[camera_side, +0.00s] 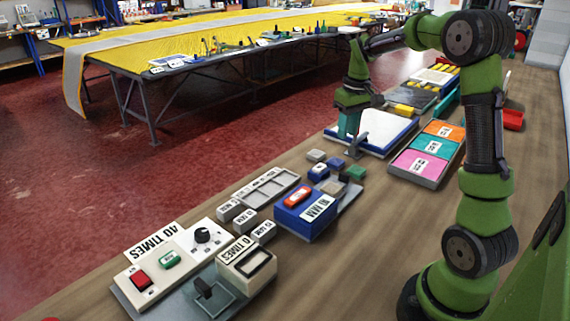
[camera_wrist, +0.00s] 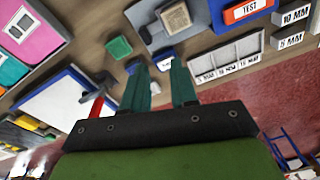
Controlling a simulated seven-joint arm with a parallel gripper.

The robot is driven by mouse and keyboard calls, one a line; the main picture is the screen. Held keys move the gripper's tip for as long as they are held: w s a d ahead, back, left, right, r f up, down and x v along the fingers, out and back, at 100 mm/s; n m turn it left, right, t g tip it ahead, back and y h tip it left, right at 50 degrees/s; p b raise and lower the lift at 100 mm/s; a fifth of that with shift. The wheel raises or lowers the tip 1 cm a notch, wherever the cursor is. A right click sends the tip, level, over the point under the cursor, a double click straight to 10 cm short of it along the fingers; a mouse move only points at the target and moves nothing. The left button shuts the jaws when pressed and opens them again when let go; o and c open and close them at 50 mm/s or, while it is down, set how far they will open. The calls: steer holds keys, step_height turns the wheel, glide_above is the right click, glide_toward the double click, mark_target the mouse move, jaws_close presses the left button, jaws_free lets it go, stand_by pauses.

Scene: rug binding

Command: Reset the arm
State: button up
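My green arm reaches out over the bench, and my gripper (camera_side: 349,136) points down near the white board with a blue edge (camera_side: 385,131). In the wrist view the two dark green fingers of my gripper (camera_wrist: 159,77) stand apart, with nothing seen held between them. Past the fingertips are a green block (camera_wrist: 118,47) and a blue block with a pale face (camera_wrist: 165,60). In the side view the green block (camera_side: 355,172) sits beside a small grey block (camera_side: 317,155) and blue blocks (camera_side: 335,163).
A blue test box (camera_side: 306,216) with a red button, a slotted grey tray (camera_side: 268,188) and labelled blocks (camera_side: 245,221) lie nearer the camera. A control panel (camera_side: 155,268) and counter box (camera_side: 246,262) are in front. Orange, teal and pink panels (camera_side: 433,148) lie right of the board.

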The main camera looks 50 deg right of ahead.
steer(key=s+a+r+t, duration=0.2)
steer(key=s+a, duration=0.2)
steer(key=a, duration=0.4)
steer(key=s+a+r+t+y, duration=0.1)
steer(key=s+a+t, duration=0.1)
steer(key=s+a, duration=0.3)
steer(key=s+a+r+t+y, duration=0.1)
steer(key=s+a, duration=0.3)
steer(key=a, duration=0.8)
steer(key=shift+s+a+r+m+t, duration=0.2)
steer(key=shift+a+r+m+t, duration=0.1)
steer(key=shift+r+t, duration=0.4)
